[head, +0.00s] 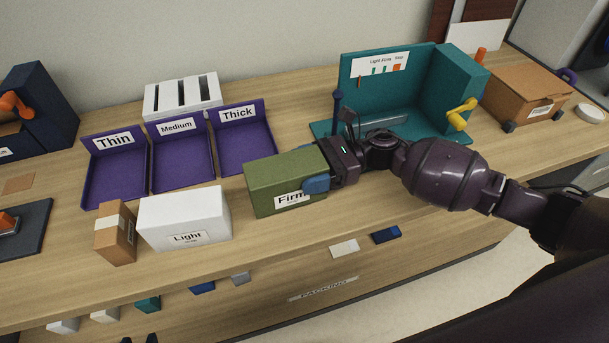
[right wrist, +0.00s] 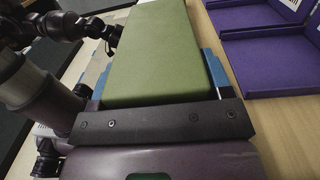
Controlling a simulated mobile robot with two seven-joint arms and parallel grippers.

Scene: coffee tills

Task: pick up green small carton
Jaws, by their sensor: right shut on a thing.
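The green carton (head: 286,178) bears a label that reads "Firm". It is at the middle of the counter, near the front edge, right of the white "Light" box. My right gripper (head: 318,183) comes from the right and is shut on the carton's right end, with a blue finger on its front face beside the label. In the right wrist view the green carton (right wrist: 155,50) lies between the blue fingers and extends away from the palm. I cannot tell whether its underside touches the counter.
A white "Light" box (head: 185,220) and a brown carton (head: 115,232) stand to the left. Purple trays (head: 116,178) marked Thin, Medium and Thick lie behind. A teal station (head: 385,85) stands behind my right arm, with a brown box (head: 525,88) farther right.

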